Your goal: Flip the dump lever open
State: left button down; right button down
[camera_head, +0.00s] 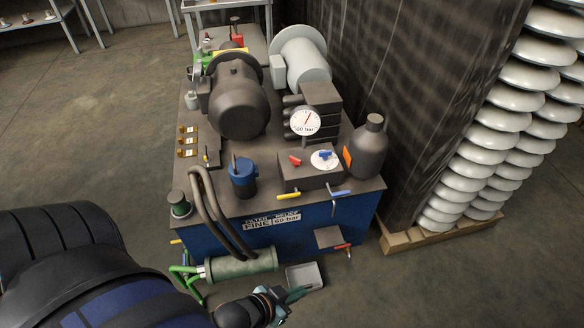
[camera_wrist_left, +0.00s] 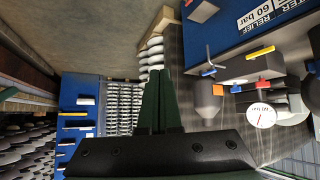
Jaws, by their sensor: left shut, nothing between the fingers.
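Several levers show on the blue hydraulic unit (camera_head: 310,222); no readable label says which is the dump lever. A red lever (camera_head: 341,247) sticks out from a small grey block (camera_head: 328,236) low on the front. A yellow lever (camera_head: 289,196) and a blue lever (camera_head: 340,193) sit along the top front edge. A red knob (camera_head: 295,160) and a blue knob on a white dial (camera_head: 324,156) sit on a grey box above. My left gripper (camera_head: 298,294) is shut and empty, low in front of the unit, apart from the levers. Its fingers (camera_wrist_left: 155,98) also show in the left wrist view.
A grey tray (camera_head: 305,276) lies on the floor close to my left gripper. A dark bottle (camera_head: 368,146) stands on the right corner. White insulator stacks (camera_head: 490,125) stand at right. The floor at right front is clear.

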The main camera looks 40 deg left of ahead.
pick_arm(q)
jog(key=shift+d, duration=0.15)
pick_arm(e)
jog(key=shift+w+d, duration=0.15)
jog(key=shift+d, duration=0.05)
